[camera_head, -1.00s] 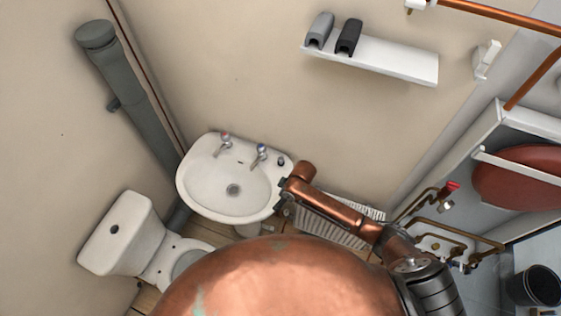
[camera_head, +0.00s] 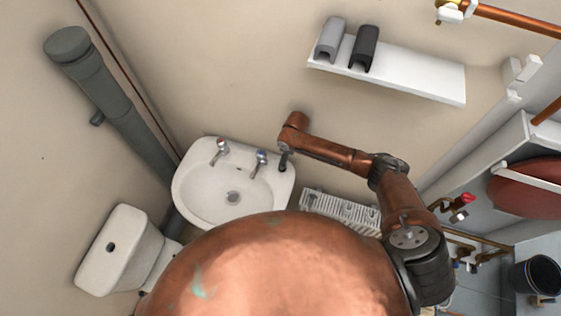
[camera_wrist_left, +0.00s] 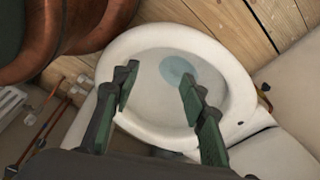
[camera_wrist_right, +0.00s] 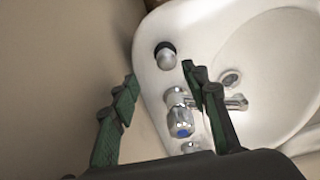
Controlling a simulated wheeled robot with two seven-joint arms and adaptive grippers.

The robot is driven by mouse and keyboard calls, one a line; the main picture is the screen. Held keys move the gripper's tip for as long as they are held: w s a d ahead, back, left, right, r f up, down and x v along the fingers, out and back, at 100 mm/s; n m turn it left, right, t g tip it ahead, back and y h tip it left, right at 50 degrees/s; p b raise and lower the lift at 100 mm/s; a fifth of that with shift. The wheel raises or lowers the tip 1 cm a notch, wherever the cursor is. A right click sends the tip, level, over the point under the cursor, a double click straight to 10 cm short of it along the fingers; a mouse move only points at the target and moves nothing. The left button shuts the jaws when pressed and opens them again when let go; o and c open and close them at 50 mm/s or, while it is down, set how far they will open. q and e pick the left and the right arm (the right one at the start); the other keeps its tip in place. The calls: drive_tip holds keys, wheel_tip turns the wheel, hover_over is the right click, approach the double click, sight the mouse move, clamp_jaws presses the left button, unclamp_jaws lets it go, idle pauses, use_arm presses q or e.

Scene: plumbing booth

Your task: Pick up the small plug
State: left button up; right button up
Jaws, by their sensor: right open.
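The small plug (camera_wrist_right: 166,58), a chrome knob with a black rim, sits on the back corner of the white basin (camera_wrist_right: 158,30) in the right wrist view. My right gripper (camera_wrist_right: 159,76) is open and empty, and the plug shows ahead between its fingertips, apart from them. In the head view my right gripper (camera_head: 284,160) is over the basin's right back corner and the plug cannot be made out there. My left gripper (camera_wrist_left: 160,73) is open and empty above the toilet bowl (camera_wrist_left: 225,62); the head view does not show it.
A chrome tap with a blue mark (camera_wrist_right: 180,118) stands close to my right gripper's fingers. The second tap (camera_head: 219,147) is further left on the basin. A radiator (camera_head: 345,207) is right of the basin.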

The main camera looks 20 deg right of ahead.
drive_tip(key=f, duration=0.2)
drive_tip(key=a+f+p, duration=0.1)
drive_tip(key=shift+s+f, duration=0.3)
drive_tip(key=shift+f, duration=0.1)
wheel_tip(320, 180, down, 2)
drive_tip(key=shift+a+f, duration=0.15)
drive_tip(key=shift+f, duration=0.25)
drive_tip(key=c, duration=1.1)
use_arm(q)
drive_tip(key=shift+s+r, duration=0.3)
drive_tip(key=shift+s, duration=0.55)
drive_tip(key=shift+s+r, duration=0.25)
drive_tip(key=shift+s, duration=0.55)
use_arm(e)
drive_tip(key=shift+r, duration=0.1)
clamp_jaws()
